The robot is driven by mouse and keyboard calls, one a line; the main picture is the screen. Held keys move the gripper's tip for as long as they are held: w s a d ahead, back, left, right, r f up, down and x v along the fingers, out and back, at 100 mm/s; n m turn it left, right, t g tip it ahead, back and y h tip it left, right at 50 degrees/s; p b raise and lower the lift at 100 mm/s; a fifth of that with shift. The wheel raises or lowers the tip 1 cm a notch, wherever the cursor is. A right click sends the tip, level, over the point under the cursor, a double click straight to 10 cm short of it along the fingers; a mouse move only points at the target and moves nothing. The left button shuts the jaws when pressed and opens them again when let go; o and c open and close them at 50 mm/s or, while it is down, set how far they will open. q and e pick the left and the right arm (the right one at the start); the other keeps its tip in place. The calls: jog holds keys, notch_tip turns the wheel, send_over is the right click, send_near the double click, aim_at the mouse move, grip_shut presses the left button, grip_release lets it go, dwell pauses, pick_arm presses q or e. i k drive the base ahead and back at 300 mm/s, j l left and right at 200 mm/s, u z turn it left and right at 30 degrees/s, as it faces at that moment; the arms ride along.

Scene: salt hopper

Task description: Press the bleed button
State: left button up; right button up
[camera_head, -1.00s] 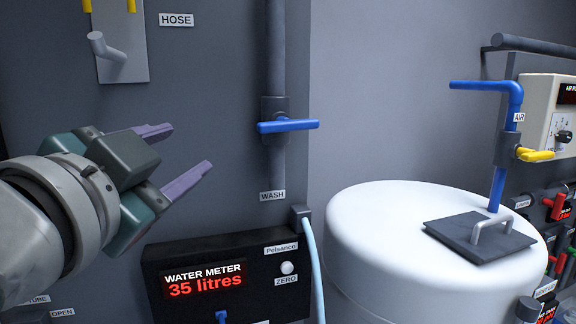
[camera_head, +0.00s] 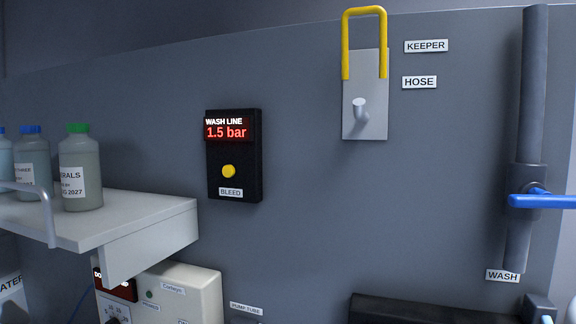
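The bleed button is a round yellow button (camera_head: 228,171) on a black box (camera_head: 234,155) fixed to the grey wall, left of centre in the head view. The label BLEED (camera_head: 231,192) is under it. The red display (camera_head: 228,129) above it reads WASH LINE 1.5 bar. Neither of my grippers shows in the head view now, so I cannot tell whether they are open or shut. Nothing covers the button.
A shelf (camera_head: 130,215) with several bottles (camera_head: 80,170) stands out below left of the black box. A hose hook plate (camera_head: 366,95) with a yellow keeper (camera_head: 364,12) is to the right. A wash pipe with blue valve handle (camera_head: 540,201) is at far right.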

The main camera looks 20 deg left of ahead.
aim_at(228, 171)
jog(key=u, duration=0.95)
